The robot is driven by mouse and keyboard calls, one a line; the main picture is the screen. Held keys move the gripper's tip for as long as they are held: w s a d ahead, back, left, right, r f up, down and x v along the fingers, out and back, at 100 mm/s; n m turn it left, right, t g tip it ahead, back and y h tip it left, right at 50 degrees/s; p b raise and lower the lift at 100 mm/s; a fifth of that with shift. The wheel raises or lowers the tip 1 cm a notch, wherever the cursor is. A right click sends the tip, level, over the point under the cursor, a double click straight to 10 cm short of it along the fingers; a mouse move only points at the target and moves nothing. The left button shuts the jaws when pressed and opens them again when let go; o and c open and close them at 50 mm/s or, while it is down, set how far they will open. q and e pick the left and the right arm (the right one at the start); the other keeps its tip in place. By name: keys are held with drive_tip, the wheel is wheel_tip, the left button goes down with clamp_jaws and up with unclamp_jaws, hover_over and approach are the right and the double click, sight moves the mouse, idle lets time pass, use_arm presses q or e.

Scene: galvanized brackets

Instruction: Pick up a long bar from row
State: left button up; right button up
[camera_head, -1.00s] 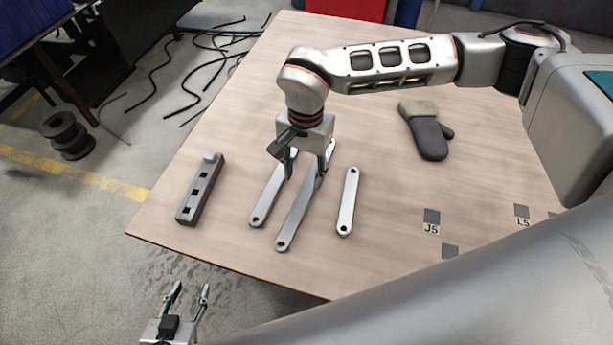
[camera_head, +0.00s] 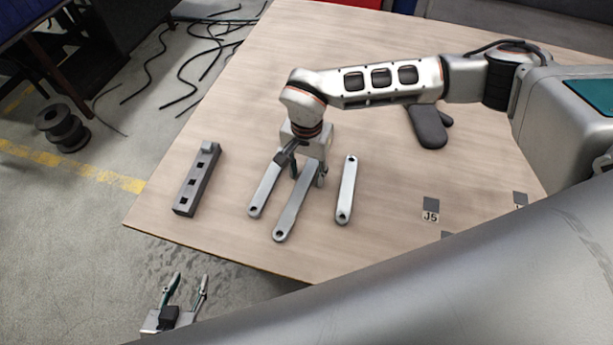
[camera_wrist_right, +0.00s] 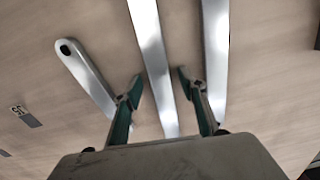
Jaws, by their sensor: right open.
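Three flat silver bars lie side by side on the table: a left bar (camera_head: 262,193), a longer middle bar (camera_head: 292,210) and a right bar (camera_head: 346,190). My right gripper (camera_head: 307,180) is open and low over the middle bar, with one finger on each side of it. In the right wrist view the middle bar (camera_wrist_right: 152,50) runs between the open fingers (camera_wrist_right: 160,80); the bars on either side (camera_wrist_right: 88,78) (camera_wrist_right: 215,50) lie outside them. The gripper body hides the middle bar's far end in the head view. My left gripper (camera_head: 190,276) is open and empty, off the table's front edge.
A dark grey block with square holes (camera_head: 197,180) lies left of the bars on the wooden table (camera_head: 235,110). A dark mitt (camera_head: 430,128) lies behind, partly under my right arm. A J5 marker (camera_head: 430,208) is at the right. Cables and a spool (camera_head: 62,128) are on the floor.

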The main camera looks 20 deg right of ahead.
clamp_jaws()
drive_tip(key=shift+r, duration=0.2)
